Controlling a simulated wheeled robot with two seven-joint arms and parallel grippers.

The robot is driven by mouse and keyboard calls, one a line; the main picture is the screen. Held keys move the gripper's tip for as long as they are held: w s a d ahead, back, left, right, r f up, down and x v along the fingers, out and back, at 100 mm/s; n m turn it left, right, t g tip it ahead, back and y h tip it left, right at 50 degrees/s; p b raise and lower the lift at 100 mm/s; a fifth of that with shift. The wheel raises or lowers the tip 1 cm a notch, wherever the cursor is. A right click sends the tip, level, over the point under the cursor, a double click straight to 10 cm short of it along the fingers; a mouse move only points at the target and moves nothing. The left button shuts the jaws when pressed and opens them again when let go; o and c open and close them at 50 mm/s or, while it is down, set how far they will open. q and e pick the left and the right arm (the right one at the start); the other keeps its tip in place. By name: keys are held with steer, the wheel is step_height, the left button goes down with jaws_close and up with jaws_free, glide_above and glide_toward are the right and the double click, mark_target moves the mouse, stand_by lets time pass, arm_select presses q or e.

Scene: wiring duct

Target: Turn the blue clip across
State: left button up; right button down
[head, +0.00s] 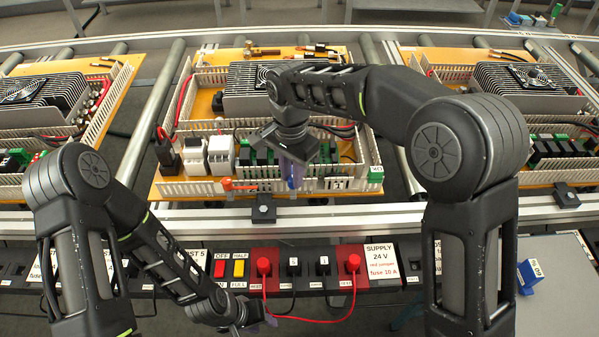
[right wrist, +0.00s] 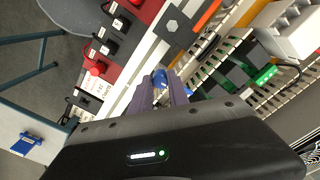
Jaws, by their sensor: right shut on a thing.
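The blue clip (head: 291,183) is at the front wall of the middle board's wiring duct (head: 200,188), mostly hidden by my right gripper (head: 292,172). My right gripper reaches down over the duct. In the right wrist view the blue clip (right wrist: 160,78) shows between the purple fingers (right wrist: 163,92), which are shut on it. I cannot tell the clip's exact angle to the duct.
The front panel has a red jumper wire (head: 310,320), red plugs and a supply label (head: 380,262). A black clamp (head: 263,208) holds the board's front edge. A green OK tag (head: 375,175) is at its right corner. A blue piece (head: 530,275) lies on the right table.

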stand_by(0.3)
steer(key=c, duration=1.3)
jaws_free()
steer(key=shift+o, duration=0.2)
steer(key=shift+r, duration=0.15)
step_height(320, 180, up, 8)
steer(key=shift+f, duration=0.2)
